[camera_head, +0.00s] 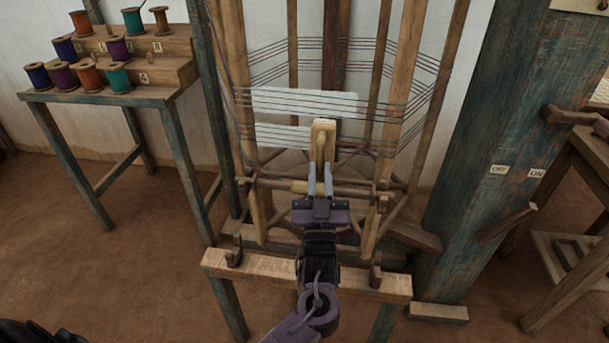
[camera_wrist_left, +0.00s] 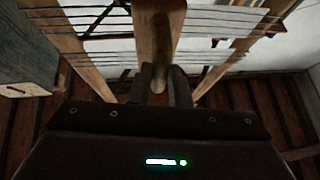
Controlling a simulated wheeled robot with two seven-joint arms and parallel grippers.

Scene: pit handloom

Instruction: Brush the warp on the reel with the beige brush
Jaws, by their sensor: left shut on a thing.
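The beige brush (camera_head: 322,140) is in my left gripper (camera_head: 321,188), which is shut on its handle. The brush stands upright in the head view, in front of the reel. In the left wrist view the brush (camera_wrist_left: 157,35) rises from between the fingers of my left gripper (camera_wrist_left: 164,85). The warp (camera_head: 340,104) is several dark threads running around the wooden reel (camera_head: 408,85). The brush head overlaps the lower threads in the picture; I cannot tell whether it touches them. The bristles are hidden. My right gripper is not in view.
A wooden bench bar (camera_head: 270,268) with hooks stands below the reel. A stepped rack (camera_head: 150,55) with coloured spools is at the left. A thick blue-green post (camera_head: 500,130) with OFF and ON labels stands at the right. Bare floor (camera_head: 120,260) lies at the lower left.

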